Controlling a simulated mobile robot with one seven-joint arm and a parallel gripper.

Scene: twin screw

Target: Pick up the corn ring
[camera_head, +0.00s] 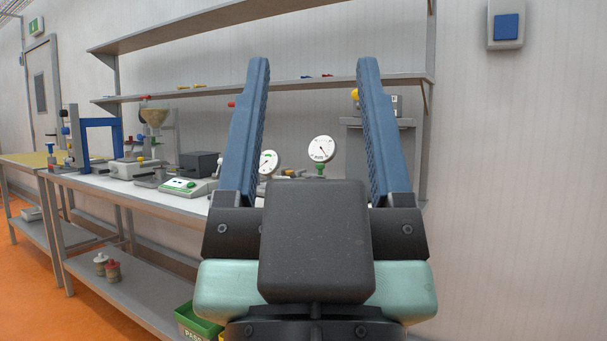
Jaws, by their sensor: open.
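My gripper (314,66) fills the middle of the view, its two blue fingers pointing up and wide apart. It is open, with nothing between the fingertips but the wall and shelves behind. I cannot make out a corn ring for certain. Small yellow items (191,86) lie on the lower wall shelf to the left, too small to tell their shape. A yellow round thing (355,95) shows just left of the right finger, partly hidden by it. My gripper hides much of the bench's right part.
A long bench (130,185) holds a blue frame (84,140), a funnel (155,117), a scale (187,187), a dark box (200,164) and dial gauges (321,149). Wall shelves (150,97) run above. A green bin (196,323) is low down. Orange floor (35,285) is open at left.

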